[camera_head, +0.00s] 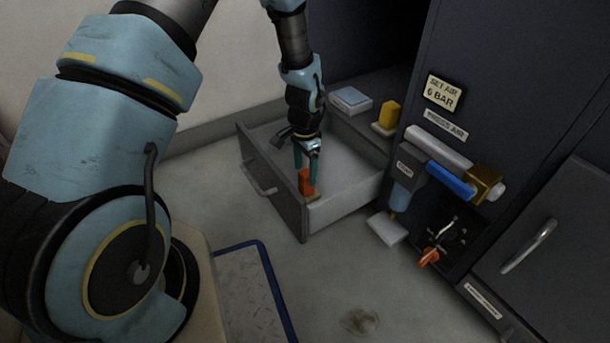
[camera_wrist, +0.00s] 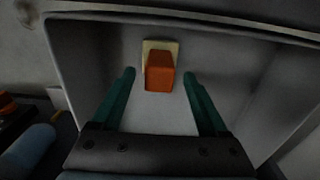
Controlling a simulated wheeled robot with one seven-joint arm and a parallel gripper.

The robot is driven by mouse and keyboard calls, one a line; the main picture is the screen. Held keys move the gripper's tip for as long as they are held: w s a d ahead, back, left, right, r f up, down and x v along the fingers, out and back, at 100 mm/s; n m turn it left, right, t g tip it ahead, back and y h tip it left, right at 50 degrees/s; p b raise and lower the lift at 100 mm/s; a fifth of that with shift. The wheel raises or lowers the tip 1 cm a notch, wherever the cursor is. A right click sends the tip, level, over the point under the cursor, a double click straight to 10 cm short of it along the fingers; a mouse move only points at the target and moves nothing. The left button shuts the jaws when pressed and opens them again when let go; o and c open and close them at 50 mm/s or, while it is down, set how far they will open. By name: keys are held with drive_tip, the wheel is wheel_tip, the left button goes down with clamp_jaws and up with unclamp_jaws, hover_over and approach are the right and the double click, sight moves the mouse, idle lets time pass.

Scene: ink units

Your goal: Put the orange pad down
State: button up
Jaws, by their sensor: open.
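The orange pad (camera_head: 305,182) stands inside the open drawer (camera_head: 345,205), near its front wall. In the wrist view the orange pad (camera_wrist: 160,72) sits on a small pale yellow base (camera_wrist: 148,46), between and just beyond my fingertips. My gripper (camera_head: 305,165) reaches down into the drawer from above. In the wrist view my gripper (camera_wrist: 159,78) has its two green fingers spread wide, with a gap on each side of the pad. It holds nothing.
A yellow block (camera_head: 389,114) on a base and a pale blue-topped box (camera_head: 350,99) stand behind the drawer. To the right is a dark cabinet with a blue cylinder (camera_head: 451,181) and an orange part (camera_head: 428,257).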

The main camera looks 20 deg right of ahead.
wheel_tip(320, 180, up, 5)
drive_tip(key=shift+r+p, duration=0.15)
drive_tip(key=shift+p, duration=0.7)
drive_tip(key=shift+a+r, duration=0.1)
drive_tip(key=shift+r, duration=0.05)
drive_tip(key=w+a+r+n+t, duration=0.1)
drive_tip(key=w+a+r+n, duration=0.2)
drive_tip(key=a+r+n, duration=0.9)
drive_tip(key=s+a+r+n, duration=0.1)
drive_tip(key=s+a+r, duration=0.2)
drive_tip(key=a, duration=0.5)
drive_tip(key=s+a+r+n, duration=0.1)
drive_tip(key=s+a+r, duration=0.3)
drive_tip(key=a, duration=0.5)
wheel_tip(320, 180, up, 2)
drive_tip(key=shift+a+r+n+t, duration=0.2)
drive_tip(key=shift+a+n+t, duration=0.1)
drive_tip(key=shift+r, duration=0.1)
wheel_tip(320, 180, up, 43)
drive_tip(key=p, duration=4.3)
